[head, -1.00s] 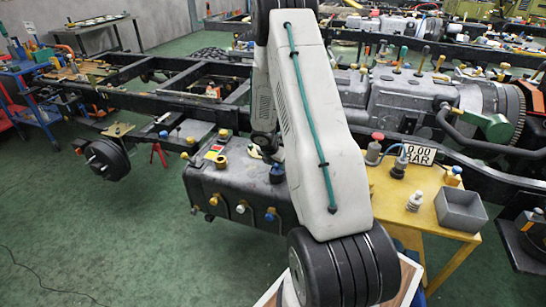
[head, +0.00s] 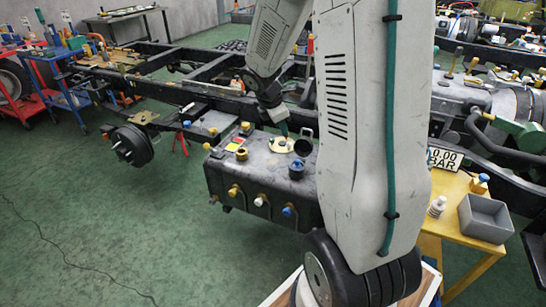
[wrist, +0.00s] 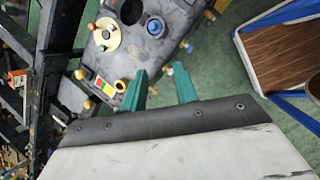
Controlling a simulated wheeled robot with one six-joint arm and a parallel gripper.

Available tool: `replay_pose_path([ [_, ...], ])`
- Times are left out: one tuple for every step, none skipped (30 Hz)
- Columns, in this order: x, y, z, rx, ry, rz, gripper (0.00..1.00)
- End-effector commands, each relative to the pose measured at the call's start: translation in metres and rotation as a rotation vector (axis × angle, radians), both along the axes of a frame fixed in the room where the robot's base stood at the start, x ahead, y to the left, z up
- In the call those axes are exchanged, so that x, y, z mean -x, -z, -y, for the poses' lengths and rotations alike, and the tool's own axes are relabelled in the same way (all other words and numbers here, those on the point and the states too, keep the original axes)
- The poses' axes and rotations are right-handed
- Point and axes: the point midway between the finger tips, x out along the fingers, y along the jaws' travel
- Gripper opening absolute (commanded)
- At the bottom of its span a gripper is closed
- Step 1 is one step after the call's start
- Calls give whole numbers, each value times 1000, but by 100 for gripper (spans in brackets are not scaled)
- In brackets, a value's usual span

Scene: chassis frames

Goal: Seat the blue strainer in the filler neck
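A dark blue round piece (head: 297,168) stands upright on top of the grey tank (head: 225,178); it also shows in the wrist view (wrist: 155,27). It looks like the blue strainer, but I cannot tell how deep it sits. Behind it a dark round opening (head: 304,137) looks like a neck; it shows in the wrist view (wrist: 131,10) as a black hole. My gripper (head: 284,131) is above the tank top, near a cream disc (head: 282,146). In the wrist view my gripper (wrist: 160,72) has its teal fingers apart with nothing between them, clear of the blue piece.
A yellow cap (head: 242,154) and several coloured plugs stick out of the tank. My arm covers the tank's right end. A yellow table (head: 446,189) with a grey bin (head: 485,217) and a white bottle (head: 437,206) stands at right. Green floor is free at left.

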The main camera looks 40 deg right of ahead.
Motion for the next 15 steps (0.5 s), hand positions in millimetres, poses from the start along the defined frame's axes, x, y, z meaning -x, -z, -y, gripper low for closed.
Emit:
replay_pose_path([
  [8, -24, -20, -8, 74, 47, 30],
  [15, -35, -31, -17, 126, 70, 30],
  [24, -50, -47, -31, 195, 102, 30],
  [31, -60, -58, -44, 247, 125, 30],
  [39, -69, -70, -57, 297, 148, 30],
  [50, -81, -85, -77, 364, 177, 30],
  [59, -89, -96, -94, 414, 195, 30],
  [68, -96, -108, -111, 464, 214, 30],
  [81, -105, -123, -136, 529, 238, 30],
  [90, -112, -134, -156, 578, 255, 30],
  [101, -117, -145, -176, 624, 270, 30],
  [114, -124, -159, -205, 687, 287, 30],
  [125, -128, -170, -228, 733, 298, 30],
  [136, -133, -180, -250, 779, 308, 30],
  [151, -136, -193, -280, 836, 317, 30],
])
